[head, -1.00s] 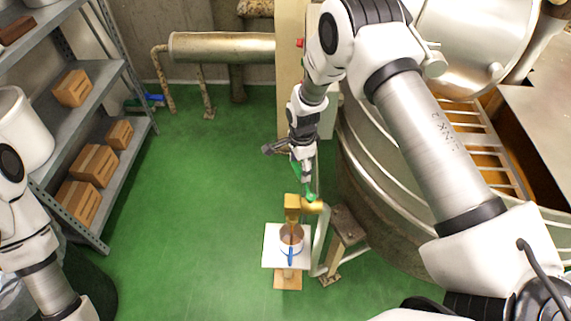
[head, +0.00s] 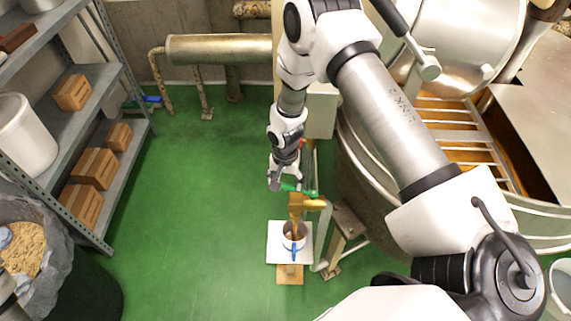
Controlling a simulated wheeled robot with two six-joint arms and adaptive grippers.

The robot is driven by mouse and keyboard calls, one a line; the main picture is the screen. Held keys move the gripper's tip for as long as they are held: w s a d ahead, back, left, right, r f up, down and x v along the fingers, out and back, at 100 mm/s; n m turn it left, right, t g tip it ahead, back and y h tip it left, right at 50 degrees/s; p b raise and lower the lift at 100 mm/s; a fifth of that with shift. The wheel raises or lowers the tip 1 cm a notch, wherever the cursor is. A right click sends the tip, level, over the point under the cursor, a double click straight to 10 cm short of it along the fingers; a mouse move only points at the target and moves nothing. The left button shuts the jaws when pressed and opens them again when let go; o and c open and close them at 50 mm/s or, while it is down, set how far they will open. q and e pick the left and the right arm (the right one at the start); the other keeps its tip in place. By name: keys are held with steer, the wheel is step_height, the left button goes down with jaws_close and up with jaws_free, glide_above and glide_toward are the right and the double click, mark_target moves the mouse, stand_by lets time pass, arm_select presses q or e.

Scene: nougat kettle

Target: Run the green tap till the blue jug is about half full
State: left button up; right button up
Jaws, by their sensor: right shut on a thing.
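The green tap handle (head: 300,190) sits on a brass tap (head: 306,203) and points left. My right gripper (head: 279,186) is shut on the handle's outer end. A brown stream (head: 295,224) runs from the spout down into the jug. The jug (head: 287,245) looks white outside with a blue handle (head: 294,251) facing the front. It stands upright under the spout on a white square plate (head: 274,257). Brown contents show inside, but the exact level is hard to tell. My left gripper is out of view.
A grey shelf (head: 137,128) with cardboard boxes (head: 93,168) and a white bucket (head: 24,135) stands at left. A lined bin (head: 50,270) is at lower left. A large kettle and machine (head: 365,180) stand at right. The green floor (head: 190,200) between is clear.

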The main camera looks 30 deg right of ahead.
steer(key=shift+s+a+f+n, duration=0.15)
steer(key=shift+s+a+n, duration=0.45)
steer(key=shift+s+n, duration=0.4)
steer(key=shift+w, duration=0.1)
steer(key=o, duration=1.7)
steer(key=shift+w, duration=0.2)
steer(key=shift+r, duration=0.35)
step_height(320, 180, up, 11)
steer(key=shift+r, duration=0.15)
